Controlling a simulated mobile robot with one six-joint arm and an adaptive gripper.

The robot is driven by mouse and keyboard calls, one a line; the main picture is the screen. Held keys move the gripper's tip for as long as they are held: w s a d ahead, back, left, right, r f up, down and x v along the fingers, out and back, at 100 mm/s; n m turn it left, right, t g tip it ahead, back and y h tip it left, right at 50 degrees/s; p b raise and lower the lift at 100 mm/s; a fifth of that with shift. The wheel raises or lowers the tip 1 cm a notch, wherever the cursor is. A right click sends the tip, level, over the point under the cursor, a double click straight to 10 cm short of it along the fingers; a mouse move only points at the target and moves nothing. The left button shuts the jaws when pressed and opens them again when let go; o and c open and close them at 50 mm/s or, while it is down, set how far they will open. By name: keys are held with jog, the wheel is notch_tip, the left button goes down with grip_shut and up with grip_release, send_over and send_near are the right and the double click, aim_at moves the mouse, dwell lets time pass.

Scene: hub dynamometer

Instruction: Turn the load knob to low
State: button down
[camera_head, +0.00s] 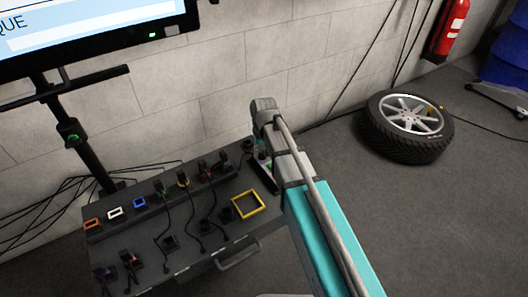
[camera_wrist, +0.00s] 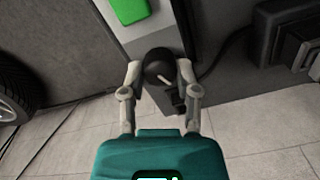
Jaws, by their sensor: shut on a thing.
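In the wrist view, a round black knob (camera_wrist: 160,68) with a pale pointer line sits on a grey panel. My gripper (camera_wrist: 160,74) is shut on the knob, one finger on each side of it. The pointer slants in this view; I cannot read any setting marks. A bright green block or button (camera_wrist: 128,10) is on the same panel, above the knob in the picture. In the head view, my arm reaches to the right end of the bench and hides the knob and most of my gripper.
The dark bench (camera_head: 190,262) carries several plugs, cables and coloured frames, including a yellow square frame (camera_head: 248,204). A monitor (camera_head: 90,30) stands at upper left. A tyre (camera_head: 408,125) lies on the floor to the right, near a fire extinguisher (camera_head: 451,28).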

jog(key=shift+c, duration=1.7)
grip_release()
jog(key=shift+r, duration=0.15)
